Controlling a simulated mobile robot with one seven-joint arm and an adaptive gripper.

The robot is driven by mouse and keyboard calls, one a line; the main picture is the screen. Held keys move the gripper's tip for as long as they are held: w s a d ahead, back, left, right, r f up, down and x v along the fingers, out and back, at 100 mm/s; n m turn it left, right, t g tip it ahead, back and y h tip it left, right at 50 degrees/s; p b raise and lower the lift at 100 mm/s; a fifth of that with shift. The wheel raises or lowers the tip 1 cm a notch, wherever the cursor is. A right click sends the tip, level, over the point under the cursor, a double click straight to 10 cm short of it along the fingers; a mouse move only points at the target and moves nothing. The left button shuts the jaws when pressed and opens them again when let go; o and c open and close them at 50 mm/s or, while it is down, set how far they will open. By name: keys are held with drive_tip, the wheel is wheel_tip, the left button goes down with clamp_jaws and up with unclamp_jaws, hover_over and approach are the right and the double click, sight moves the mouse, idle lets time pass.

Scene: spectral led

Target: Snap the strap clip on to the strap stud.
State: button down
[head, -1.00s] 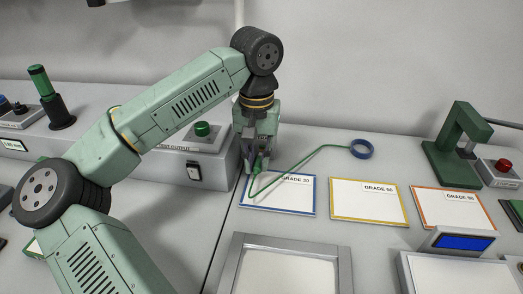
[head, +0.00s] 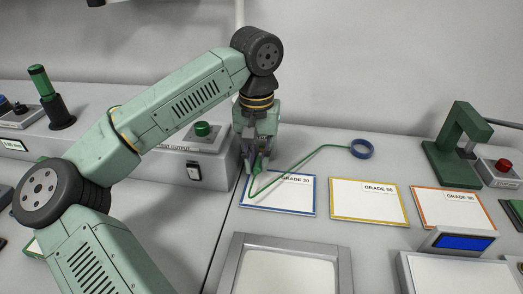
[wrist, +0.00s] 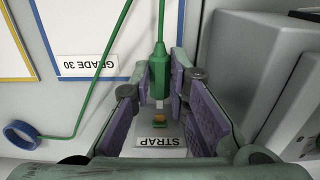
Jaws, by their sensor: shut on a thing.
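The strap clip (wrist: 160,72) is a green block on a green cord, held between the purple pads of my gripper (wrist: 162,83). A pale tip shows at its end. The strap stud (wrist: 160,119) is a small orange-gold piece on a pale plate, just below the clip tip in the wrist view, beside the STRAP label (wrist: 161,141). Whether tip and stud touch I cannot tell. In the head view my gripper (head: 255,160) is low over the bench, and the clip (head: 262,163) shows green at its fingers; the stud is hidden there.
The blue-bordered GRADE 30 card (head: 285,201) lies close to the gripper. A grey box with a green button (head: 202,130) stands just left of it.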

drive_tip(key=shift+w, duration=0.2)
idle(0.7)
drive_tip(key=shift+w+d, duration=0.2)
drive_tip(key=shift+w, duration=0.75)
drive_tip(key=c, duration=1.5)
unclamp_jaws()
drive_tip(key=shift+o, duration=0.2)
wheel_tip(320, 180, up, 12)
